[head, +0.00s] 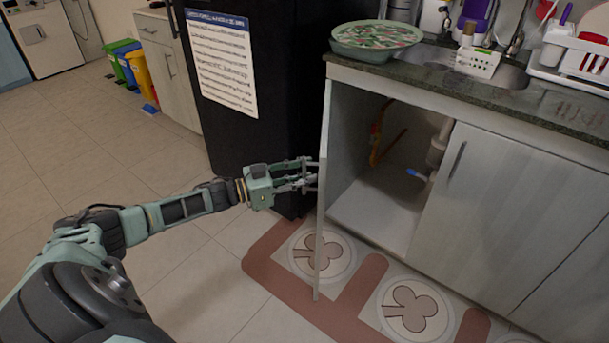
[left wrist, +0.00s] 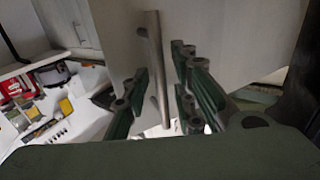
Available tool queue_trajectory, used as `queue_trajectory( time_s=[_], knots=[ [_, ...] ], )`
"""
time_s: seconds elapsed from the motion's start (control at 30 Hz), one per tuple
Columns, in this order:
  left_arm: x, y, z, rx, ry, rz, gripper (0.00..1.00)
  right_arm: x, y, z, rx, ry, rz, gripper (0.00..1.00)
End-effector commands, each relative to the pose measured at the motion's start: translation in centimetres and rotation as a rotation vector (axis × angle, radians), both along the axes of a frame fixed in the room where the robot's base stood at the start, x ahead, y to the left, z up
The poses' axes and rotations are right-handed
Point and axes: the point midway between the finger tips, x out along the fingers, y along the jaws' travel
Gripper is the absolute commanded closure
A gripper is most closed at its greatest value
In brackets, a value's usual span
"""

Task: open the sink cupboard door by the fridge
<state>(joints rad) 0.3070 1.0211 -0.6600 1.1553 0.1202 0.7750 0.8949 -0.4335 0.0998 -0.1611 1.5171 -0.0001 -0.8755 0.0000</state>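The sink cupboard door by the fridge (head: 323,225) stands swung wide open, seen almost edge-on in the head view, hinged at the cupboard's left side. My left gripper (head: 305,175) is at the door's outer face, on the fridge side. In the left wrist view the door's face (left wrist: 225,40) fills the background. Its upright metal bar handle (left wrist: 156,70) lies between the fingers of my left gripper (left wrist: 158,100). The fingers are apart, with gaps visible on both sides of the bar. My right gripper is not in view.
The open cupboard (head: 375,205) shows pipes and a blue-handled valve. The other cupboard door (head: 485,205) is shut. A black fridge (head: 285,90) stands close left of the open door. A patterned mat (head: 375,280) lies on the floor below. A colander (head: 375,40) sits on the counter.

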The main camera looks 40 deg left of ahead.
Motion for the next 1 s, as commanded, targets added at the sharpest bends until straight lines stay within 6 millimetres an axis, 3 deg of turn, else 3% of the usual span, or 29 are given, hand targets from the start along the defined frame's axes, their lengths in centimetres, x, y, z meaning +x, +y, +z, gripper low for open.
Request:
queue_trajectory(
  time_s=[0.43, 1.0],
  knots=[
    [-0.8, 0.7, -0.1, 0.003, 0.003, 0.002, 0.72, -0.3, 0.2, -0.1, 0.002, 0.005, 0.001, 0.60],
    [-8.9, 6.0, -0.2, 0.002, 0.005, 0.001, 0.72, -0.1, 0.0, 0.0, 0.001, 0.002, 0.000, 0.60]
  ],
)
